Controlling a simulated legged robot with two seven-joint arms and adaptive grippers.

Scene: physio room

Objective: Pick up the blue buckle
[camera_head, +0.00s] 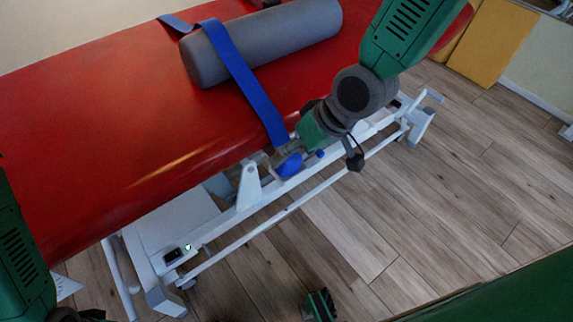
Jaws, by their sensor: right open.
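The blue buckle (289,166) hangs at the lower end of a blue strap (245,80), just below the near edge of the red treatment table (110,120). The strap runs over a grey roller (265,42) lying on the table. My right gripper (284,157) comes down from the upper right and is open at the buckle. Its fingers partly cover the buckle and the strap's end, and I cannot tell whether they touch it. My left arm shows at the left edge, but its gripper is not clearly in view.
The table's white metal frame (240,212) and a long white rail (270,221) lie close below the buckle. Yellow mats (492,42) lean at the back right wall. The wooden floor (450,190) on the right is clear.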

